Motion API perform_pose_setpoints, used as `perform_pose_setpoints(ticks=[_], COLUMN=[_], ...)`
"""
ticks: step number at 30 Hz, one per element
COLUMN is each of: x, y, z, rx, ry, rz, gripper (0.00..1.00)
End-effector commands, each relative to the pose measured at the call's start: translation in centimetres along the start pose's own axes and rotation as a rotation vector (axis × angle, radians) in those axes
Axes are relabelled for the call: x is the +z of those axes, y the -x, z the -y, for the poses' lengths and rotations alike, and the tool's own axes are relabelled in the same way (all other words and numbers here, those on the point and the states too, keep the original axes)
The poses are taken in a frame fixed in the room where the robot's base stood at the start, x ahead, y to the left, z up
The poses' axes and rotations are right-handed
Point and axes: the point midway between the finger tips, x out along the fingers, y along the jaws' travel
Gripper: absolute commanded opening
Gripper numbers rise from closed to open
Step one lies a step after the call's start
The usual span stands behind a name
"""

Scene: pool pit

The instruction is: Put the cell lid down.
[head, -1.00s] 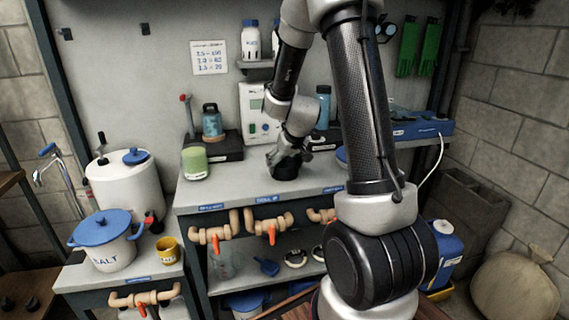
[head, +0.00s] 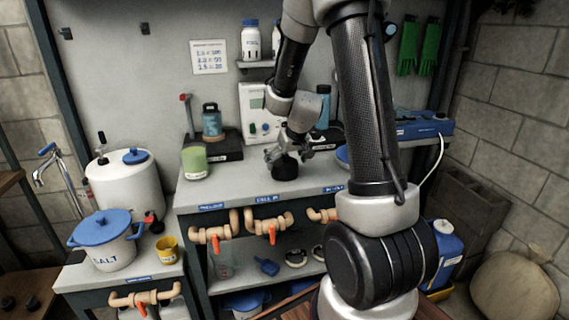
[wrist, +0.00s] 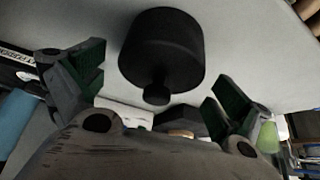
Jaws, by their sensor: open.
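The cell lid, a black round piece with a small knob, appears to be the dark object (head: 285,168) on the grey bench, below my gripper in the head view. In the wrist view it is a wide black cylinder (wrist: 162,45) with its knob towards me, resting on the pale bench top. My gripper (head: 288,152) is just above it. In the wrist view the green-padded fingers (wrist: 155,82) are spread wide, one on each side and apart from the lid. Nothing is held.
A green jar (head: 194,162) stands left of the lid. A dark block (head: 228,147) and a white panel with buttons (head: 258,112) are behind. A blue box (head: 424,124) lies at the right. The bench's front left is clear.

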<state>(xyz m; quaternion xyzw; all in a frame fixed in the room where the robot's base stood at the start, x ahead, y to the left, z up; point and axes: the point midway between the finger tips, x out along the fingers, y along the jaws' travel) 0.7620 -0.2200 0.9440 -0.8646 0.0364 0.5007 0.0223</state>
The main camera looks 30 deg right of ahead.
Motion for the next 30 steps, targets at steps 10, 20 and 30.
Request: perform_pose_setpoints(ticks=[10, 20, 30], x=[-0.1, 0.8, 11.3], y=[7.8, 12.9, 26.6], z=[0.0, 0.9, 4.6], rx=[0.001, -0.01, -0.047], ry=[0.001, 0.01, 0.063], rz=[-0.004, 0.005, 0.094], gripper=[1.0, 1.0, 1.0])
